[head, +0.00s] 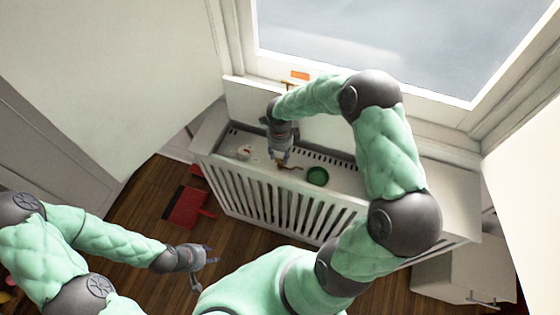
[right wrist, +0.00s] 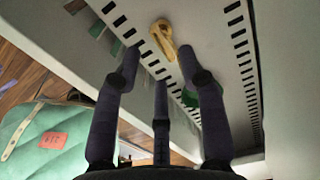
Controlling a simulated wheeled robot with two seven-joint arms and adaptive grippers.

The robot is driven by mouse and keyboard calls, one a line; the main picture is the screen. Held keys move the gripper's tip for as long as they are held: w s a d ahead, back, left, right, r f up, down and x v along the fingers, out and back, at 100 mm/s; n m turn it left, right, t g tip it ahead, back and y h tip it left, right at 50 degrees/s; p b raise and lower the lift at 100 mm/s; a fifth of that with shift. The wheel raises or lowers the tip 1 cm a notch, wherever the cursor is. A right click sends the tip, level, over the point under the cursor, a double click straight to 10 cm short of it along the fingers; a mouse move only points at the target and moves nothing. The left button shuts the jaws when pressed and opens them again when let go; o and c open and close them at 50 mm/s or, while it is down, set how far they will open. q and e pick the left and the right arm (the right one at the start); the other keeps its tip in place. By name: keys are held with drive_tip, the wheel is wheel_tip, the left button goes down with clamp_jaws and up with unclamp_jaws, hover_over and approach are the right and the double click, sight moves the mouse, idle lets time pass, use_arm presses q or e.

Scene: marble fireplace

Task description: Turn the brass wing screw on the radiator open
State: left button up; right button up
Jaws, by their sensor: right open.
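The brass wing screw (head: 291,167) lies on top of the white radiator cover (head: 240,182), left of a green round container. In the right wrist view the yellowish brass piece (right wrist: 163,40) shows just beyond my fingertips, between them and apart from them. My right gripper (head: 280,160) points down at the cover top, just left of the screw; in the wrist view its fingers (right wrist: 158,68) are spread and empty. My left gripper (head: 207,262) hangs low at the left, above the floor, fingers spread and empty.
The green container (head: 318,176) stands close to the right of the screw. A small white object (head: 244,152) sits at the cover's left end. A window (head: 400,45) rises behind. A red dustpan-like object (head: 186,206) lies on the wooden floor. A white cabinet (head: 465,280) stands at right.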

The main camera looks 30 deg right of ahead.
sight(280, 161)
drive_tip(key=shift+f+b, duration=0.6)
drive_tip(key=shift+f, duration=1.6)
clamp_jaws()
